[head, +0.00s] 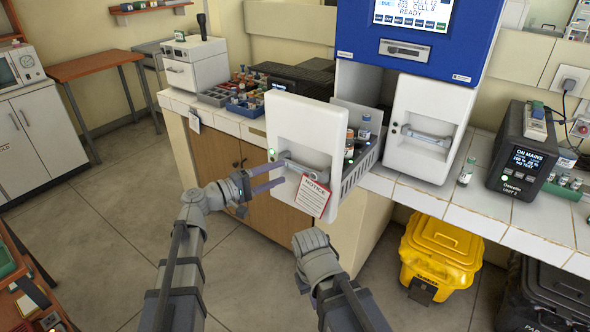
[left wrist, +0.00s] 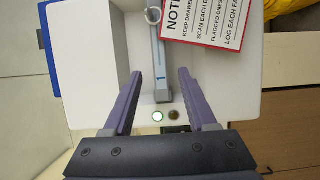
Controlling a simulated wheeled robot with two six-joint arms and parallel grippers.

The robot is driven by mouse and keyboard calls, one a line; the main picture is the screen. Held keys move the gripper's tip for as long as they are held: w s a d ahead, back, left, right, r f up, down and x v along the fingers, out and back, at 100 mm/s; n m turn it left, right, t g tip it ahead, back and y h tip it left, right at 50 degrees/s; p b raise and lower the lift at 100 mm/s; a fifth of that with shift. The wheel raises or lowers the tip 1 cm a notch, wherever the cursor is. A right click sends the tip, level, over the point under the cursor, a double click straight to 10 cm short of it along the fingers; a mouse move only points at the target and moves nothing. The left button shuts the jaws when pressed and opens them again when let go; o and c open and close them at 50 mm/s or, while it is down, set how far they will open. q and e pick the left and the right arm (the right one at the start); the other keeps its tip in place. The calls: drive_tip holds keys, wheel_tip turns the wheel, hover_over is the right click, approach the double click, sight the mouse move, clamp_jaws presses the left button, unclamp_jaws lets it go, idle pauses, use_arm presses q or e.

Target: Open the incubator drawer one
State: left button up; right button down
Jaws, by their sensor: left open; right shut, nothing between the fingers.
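The left incubator drawer (head: 280,118) is pulled out from the blue and white incubator (head: 355,38), with vials visible inside. Its grey bar handle (head: 304,170) is on the white front, and a red-edged notice card (head: 312,196) hangs from it. My left gripper (head: 283,175) is open at the handle's left end. In the left wrist view the handle (left wrist: 159,60) runs between the open fingers (left wrist: 160,72); I cannot tell whether they touch it. My right gripper (head: 312,240) is shut and empty, below the drawer front.
The right drawer (head: 428,125) is closed. A vial (head: 466,172) and a black power unit (head: 522,150) stand on the tiled counter to the right. A yellow bin (head: 440,255) is below. Blue racks (head: 245,107) sit left of the drawer. Floor ahead is clear.

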sight(294, 168)
use_arm(q)
drive_tip(key=x, duration=0.6)
clamp_jaws()
idle(0.4)
idle(1.0)
